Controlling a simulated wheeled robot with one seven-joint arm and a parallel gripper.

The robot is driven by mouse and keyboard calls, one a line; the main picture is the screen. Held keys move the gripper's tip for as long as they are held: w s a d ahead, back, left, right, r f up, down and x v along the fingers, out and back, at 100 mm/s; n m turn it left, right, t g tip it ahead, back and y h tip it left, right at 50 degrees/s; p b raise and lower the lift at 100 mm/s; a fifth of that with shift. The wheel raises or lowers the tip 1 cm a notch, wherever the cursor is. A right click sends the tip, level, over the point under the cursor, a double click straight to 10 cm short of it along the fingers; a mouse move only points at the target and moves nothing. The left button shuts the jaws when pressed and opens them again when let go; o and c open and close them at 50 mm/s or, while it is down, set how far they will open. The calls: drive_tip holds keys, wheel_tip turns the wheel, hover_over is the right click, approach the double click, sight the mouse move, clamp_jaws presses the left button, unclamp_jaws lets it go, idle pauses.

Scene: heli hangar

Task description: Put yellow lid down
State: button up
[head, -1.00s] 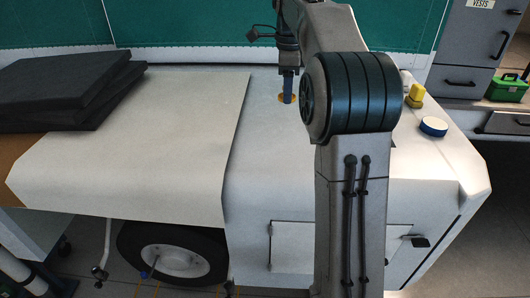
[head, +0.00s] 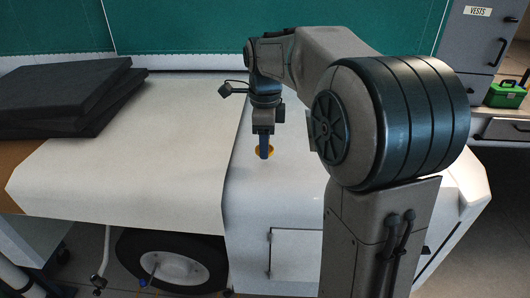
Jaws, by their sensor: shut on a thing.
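The yellow lid (head: 271,151) is a small round yellow piece at the tip of my gripper (head: 264,152). My gripper points down and is shut on the lid, over the white surface right of the beige cover's edge. The fingers hide part of the lid. I cannot tell whether the lid touches the white surface.
The white cart top (head: 250,185) is clear around the gripper. A beige cover (head: 130,150) lies over its left part, with black foam slabs (head: 65,95) at the far left. A green case (head: 505,95) stands at the far right. My arm hides much of the right side.

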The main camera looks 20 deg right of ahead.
sight(265, 164)
drive_tip(key=shift+f+p, duration=0.3)
drive_tip(key=shift+f, duration=1.6)
drive_tip(key=shift+f, duration=0.2)
drive_tip(key=o, duration=1)
drive_tip(key=shift+c, duration=0.2)
drive_tip(key=shift+r, duration=0.1)
